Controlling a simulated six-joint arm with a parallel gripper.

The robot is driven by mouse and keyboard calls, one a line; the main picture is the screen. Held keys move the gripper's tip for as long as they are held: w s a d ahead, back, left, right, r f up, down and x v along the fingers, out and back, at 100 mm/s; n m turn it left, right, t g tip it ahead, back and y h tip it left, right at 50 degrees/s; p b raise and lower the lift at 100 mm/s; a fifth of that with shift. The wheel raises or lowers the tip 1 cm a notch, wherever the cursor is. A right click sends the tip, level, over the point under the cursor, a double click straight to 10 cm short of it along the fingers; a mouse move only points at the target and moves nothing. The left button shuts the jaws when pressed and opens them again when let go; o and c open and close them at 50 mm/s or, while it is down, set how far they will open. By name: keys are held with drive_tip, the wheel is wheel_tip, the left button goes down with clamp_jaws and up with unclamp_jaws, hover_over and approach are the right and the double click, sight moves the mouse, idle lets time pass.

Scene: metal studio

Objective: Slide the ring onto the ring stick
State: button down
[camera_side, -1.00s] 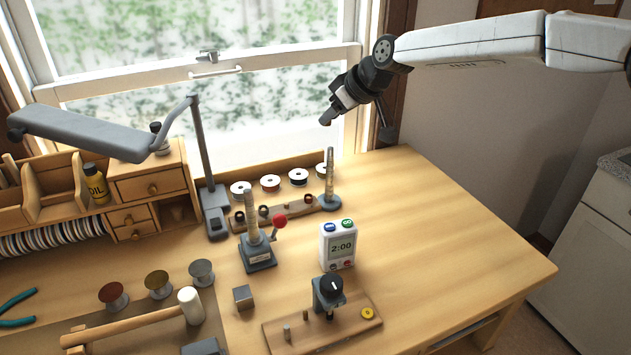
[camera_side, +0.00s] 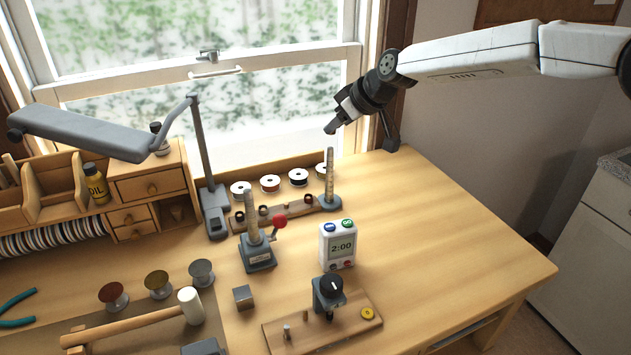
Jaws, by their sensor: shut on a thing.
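My gripper (camera_side: 331,128) is in the air, pointing down and left, just above the tip of an upright tapered grey stick (camera_side: 329,178) on a round grey base. This looks like the ring stick. The jaws are shut on the ring, which is too small and dark to make out at the fingertips. A gap shows between the fingertips and the stick's tip, though depth is hard to judge. A second tapered stick (camera_side: 251,217) stands on a square base beside a red-knobbed lever (camera_side: 279,222).
A low wooden strip with small dark rings (camera_side: 265,211) lies between the sticks, with several spools (camera_side: 298,177) behind. A timer (camera_side: 339,246) and a board with a dial device (camera_side: 329,291) stand in front. A lamp (camera_side: 80,130) stands left. The table's right side is clear.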

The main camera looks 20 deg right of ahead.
drive_tip(key=shift+f, duration=1.05)
drive_tip(key=shift+f, duration=1.65)
idle(0.5)
drive_tip(key=shift+c, duration=1.7)
unclamp_jaws()
drive_tip(key=v, duration=0.8)
drive_tip(key=shift+f, duration=0.1)
